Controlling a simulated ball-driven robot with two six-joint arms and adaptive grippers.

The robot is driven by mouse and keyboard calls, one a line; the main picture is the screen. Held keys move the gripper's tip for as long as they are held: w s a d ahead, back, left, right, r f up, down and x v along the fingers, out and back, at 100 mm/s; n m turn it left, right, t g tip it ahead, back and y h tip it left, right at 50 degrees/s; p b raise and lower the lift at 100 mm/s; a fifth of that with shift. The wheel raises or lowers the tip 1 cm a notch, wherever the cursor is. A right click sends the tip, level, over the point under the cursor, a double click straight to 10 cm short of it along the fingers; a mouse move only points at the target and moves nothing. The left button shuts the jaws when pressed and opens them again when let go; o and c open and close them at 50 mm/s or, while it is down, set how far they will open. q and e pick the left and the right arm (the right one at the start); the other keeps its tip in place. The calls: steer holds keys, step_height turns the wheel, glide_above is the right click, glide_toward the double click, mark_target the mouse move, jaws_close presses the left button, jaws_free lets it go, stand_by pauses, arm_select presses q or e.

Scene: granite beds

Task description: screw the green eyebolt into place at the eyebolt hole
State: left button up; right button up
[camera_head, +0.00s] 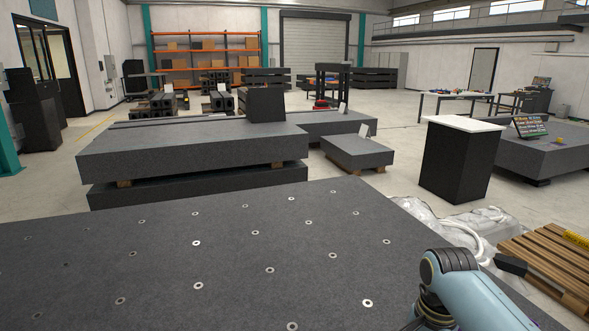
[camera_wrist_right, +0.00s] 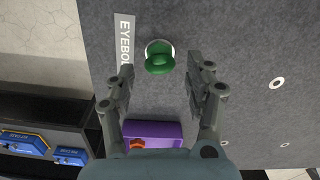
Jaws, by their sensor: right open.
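The green eyebolt (camera_wrist_right: 159,60) shows in the right wrist view on the dark granite, next to a white label (camera_wrist_right: 124,40) on which "EYEBO" is legible. A pale ring (camera_wrist_right: 153,44) shows behind it, so it stands at a hole; how deep it sits is hidden. My right gripper (camera_wrist_right: 160,79) is open, its fingers on either side just below the eyebolt in the picture, apart from it and empty. In the head view only my right arm (camera_head: 462,285) shows at the lower right; the eyebolt is not seen there. My left gripper is in neither view.
A purple object (camera_wrist_right: 153,131) with an orange-red part lies below the gripper opening. Blue cases (camera_wrist_right: 22,143) sit on a dark shelf at left. The near granite bed (camera_head: 150,275) has several inserts and a clear top. A wooden pallet (camera_head: 550,262) lies on the right.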

steer(key=shift+r, duration=2.95)
